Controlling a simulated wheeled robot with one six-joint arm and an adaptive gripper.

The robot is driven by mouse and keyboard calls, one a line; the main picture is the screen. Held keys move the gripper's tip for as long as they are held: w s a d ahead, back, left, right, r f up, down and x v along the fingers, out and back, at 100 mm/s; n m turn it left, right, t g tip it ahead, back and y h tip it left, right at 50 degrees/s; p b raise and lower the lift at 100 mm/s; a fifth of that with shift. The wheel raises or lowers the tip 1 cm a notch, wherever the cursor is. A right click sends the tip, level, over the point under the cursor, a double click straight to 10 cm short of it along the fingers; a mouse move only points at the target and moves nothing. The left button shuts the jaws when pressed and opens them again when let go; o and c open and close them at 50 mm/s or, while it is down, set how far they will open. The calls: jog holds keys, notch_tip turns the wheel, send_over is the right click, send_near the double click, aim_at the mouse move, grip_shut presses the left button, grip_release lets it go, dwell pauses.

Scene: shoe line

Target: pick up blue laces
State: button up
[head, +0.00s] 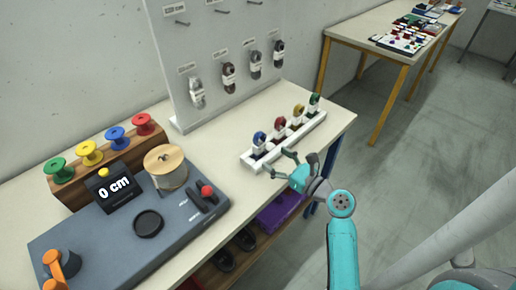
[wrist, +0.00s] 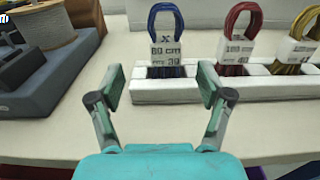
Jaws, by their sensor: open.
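The blue laces (head: 259,138) are a looped bundle with a white paper band, standing upright in the leftmost slot of a white rack (head: 257,163). In the wrist view the blue laces (wrist: 166,22) rise above a band marked 80 cm, near the top middle. My gripper (head: 279,163) is at the front of the rack near its left end. In the wrist view my gripper (wrist: 166,90) is open and empty, with its fingers either side of the blue laces' slot and apart from the laces.
Red laces (head: 280,123), yellow laces (head: 298,111) and green laces (head: 315,100) stand in the same rack to the right. A grey measuring device (head: 120,240) with a wooden spool (head: 165,167) is at the left. A pegboard (head: 215,40) stands behind.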

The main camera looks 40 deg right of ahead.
aim_at(262, 148)
jog(key=shift+w+d+f, duration=0.1)
jog(key=shift+w+f, duration=0.05)
jog(key=shift+w, duration=1.25)
jog(key=shift+w+d+f, duration=0.1)
jog(key=shift+w, duration=1.25)
jog(key=shift+w+f, duration=0.15)
jog(key=shift+w, duration=1.25)
jog(key=c, duration=1.1)
